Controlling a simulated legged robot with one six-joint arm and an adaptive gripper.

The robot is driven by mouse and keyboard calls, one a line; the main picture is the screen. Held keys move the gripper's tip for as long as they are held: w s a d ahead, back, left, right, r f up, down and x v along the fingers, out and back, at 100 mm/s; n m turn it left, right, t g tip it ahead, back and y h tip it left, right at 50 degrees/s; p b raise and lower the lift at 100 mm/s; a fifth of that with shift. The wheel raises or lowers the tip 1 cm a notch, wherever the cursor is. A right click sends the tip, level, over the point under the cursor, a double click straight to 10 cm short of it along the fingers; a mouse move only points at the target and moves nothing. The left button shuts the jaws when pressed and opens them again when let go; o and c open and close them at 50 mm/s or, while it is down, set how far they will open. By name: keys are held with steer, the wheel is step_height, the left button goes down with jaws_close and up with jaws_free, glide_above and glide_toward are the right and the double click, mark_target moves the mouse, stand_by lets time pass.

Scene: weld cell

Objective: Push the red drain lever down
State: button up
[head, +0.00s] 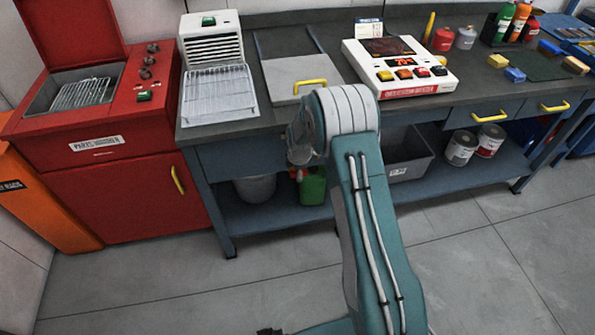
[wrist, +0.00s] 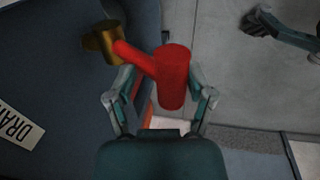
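The red drain lever (wrist: 173,78) is in the middle of the wrist view, a thick red grip on a short red arm. The arm runs up and left to a brass valve fitting (wrist: 103,42) on a dark blue panel. My gripper (wrist: 161,82) is open, with one finger on the left of the grip and one on the right. Gaps show between the grip and both fingers; I cannot tell whether anything touches. In the head view my arm hides the gripper, and the lever cannot be made out.
A white label reading "DRA" (wrist: 20,126) is on the blue panel. In the head view, a workbench (head: 275,122) carries a red-and-white console (head: 395,68). A green can (head: 313,188) and a grey bin (head: 407,160) stand on its lower shelf. The front floor is clear.

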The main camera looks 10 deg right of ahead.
jaws_close()
steer(key=shift+s+f, duration=0.35)
steer(key=shift+c, duration=1.7)
jaws_free()
steer(key=shift+s+f, duration=0.3)
steer(key=shift+f, duration=0.35)
steer(key=shift+s+f, duration=0.3)
steer(key=shift+f, duration=0.35)
steer(key=shift+s+f, duration=0.15)
steer(key=shift+f, duration=0.5)
steer(key=shift+c, duration=0.2)
steer(key=shift+f, duration=0.55)
jaws_close()
steer(key=o, duration=1.2)
jaws_free()
steer(key=shift+r, duration=0.15)
steer(key=shift+o, duration=0.2)
steer(key=shift+r, duration=0.1)
